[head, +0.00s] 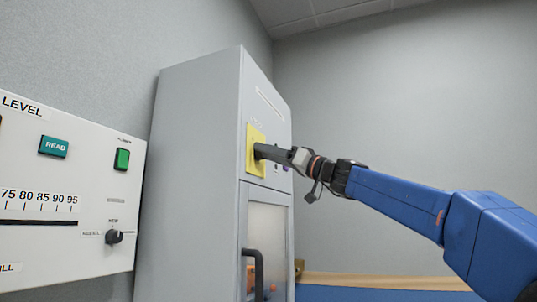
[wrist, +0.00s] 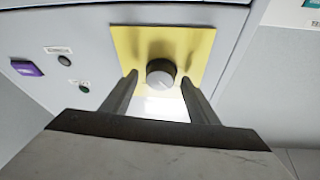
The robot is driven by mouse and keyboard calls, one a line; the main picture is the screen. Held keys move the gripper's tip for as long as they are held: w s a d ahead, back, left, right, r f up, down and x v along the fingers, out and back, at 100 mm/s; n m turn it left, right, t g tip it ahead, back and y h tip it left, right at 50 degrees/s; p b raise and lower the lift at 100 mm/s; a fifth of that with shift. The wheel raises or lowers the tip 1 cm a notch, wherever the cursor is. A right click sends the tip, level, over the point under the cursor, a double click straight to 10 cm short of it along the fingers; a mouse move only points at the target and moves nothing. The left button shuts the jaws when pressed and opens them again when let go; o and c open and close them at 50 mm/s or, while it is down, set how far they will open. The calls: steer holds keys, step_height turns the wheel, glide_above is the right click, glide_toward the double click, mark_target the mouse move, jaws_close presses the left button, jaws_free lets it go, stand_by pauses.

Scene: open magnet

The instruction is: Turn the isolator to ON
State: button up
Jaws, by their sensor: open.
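The isolator is a round dark knob with a grey face (wrist: 160,74) on a yellow plate (wrist: 196,42) in the wrist view. The yellow plate also shows in the head view (head: 251,162), on the upper front of a grey cabinet; there my gripper hides the knob. My gripper (wrist: 159,85) is open, with one finger on each side of the knob and a visible gap to it on both sides. Its fingers point at the plate; whether the tips touch it I cannot tell. I cannot read the knob's position.
The grey cabinet (head: 195,180) has a lower door with a window and a dark handle (head: 254,270). A purple button (wrist: 27,68) and small round controls sit left of the plate in the wrist view. A white LEVEL panel (head: 60,245) stands at the left of the head view.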

steer(key=shift+a+r, duration=0.1)
steer(key=shift+a, duration=0.05)
steer(key=shift+c, duration=0.6)
steer(key=c, duration=0.9)
steer(key=shift+m, duration=0.5)
steer(key=shift+s+r+m+t+h, duration=0.15)
steer(key=shift+m+h, duration=1.1)
steer(key=shift+m, duration=2)
steer(key=shift+w+r+m+t+h, duration=0.15)
steer(key=shift+m+h, duration=1.15)
steer(key=shift+m, duration=1.9)
steer(key=shift+s+r+m+t+h, duration=0.15)
steer(key=shift+m+h, duration=1.1)
steer(key=shift+m, duration=2)
steer(key=shift+f, duration=0.1)
